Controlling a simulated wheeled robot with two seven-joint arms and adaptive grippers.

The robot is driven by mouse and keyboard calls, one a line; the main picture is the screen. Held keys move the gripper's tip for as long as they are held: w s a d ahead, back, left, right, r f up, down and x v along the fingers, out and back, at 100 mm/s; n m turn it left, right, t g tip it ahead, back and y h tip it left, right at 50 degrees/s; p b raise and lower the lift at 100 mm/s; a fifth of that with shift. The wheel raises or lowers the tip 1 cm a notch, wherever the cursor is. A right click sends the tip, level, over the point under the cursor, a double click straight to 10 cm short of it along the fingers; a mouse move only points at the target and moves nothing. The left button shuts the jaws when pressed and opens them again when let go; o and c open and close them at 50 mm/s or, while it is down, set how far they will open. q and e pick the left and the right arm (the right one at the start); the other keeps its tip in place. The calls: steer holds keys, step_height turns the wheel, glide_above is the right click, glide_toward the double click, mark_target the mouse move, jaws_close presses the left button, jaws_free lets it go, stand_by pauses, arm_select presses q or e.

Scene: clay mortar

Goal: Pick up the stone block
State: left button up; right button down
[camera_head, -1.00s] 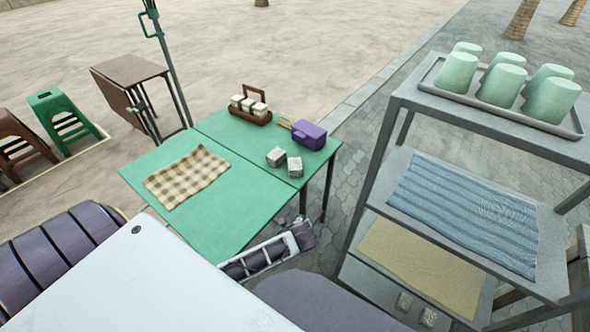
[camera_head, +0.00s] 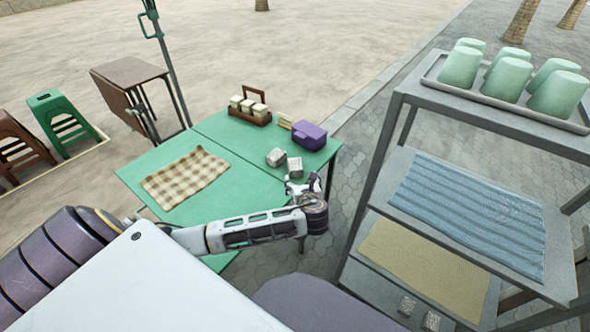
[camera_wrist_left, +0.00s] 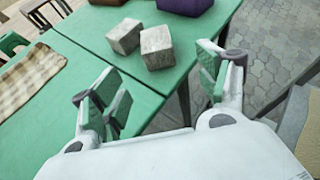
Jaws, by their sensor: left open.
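Two grey stone blocks sit side by side on the green table (camera_head: 225,193) near its right edge. The left block (camera_head: 276,157) and the right block (camera_head: 295,167) also show in the left wrist view, as the left block (camera_wrist_left: 125,36) and the right block (camera_wrist_left: 157,47). My left gripper (camera_head: 299,186) is just in front of the blocks, near the table's right edge. In the left wrist view its fingers (camera_wrist_left: 160,90) are spread wide and empty, with both blocks beyond them. My right gripper is not in view.
A purple box (camera_head: 309,135) and a brown caddy of jars (camera_head: 250,107) stand behind the blocks. A checkered cloth (camera_head: 186,177) lies on the table's left. A grey shelf (camera_head: 408,92) with a tray of green cups stands at right; two more blocks (camera_head: 407,306) (camera_head: 431,320) sit low on it.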

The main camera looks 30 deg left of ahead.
mark_target(297, 169)
arm_select(q)
steer(key=shift+w+a+r+m+y, duration=0.15)
steer(key=shift+a+r+m+y, duration=0.05)
steer(key=shift+m+y, duration=0.1)
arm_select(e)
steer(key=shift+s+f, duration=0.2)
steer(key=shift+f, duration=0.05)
arm_select(q)
steer(key=shift+b+x, duration=0.8)
steer(key=shift+x, duration=3.55)
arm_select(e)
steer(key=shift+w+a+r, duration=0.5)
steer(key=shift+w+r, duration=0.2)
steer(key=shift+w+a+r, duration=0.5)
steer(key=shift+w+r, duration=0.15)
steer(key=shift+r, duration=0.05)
arm_select(q)
steer(key=shift+w, duration=0.1)
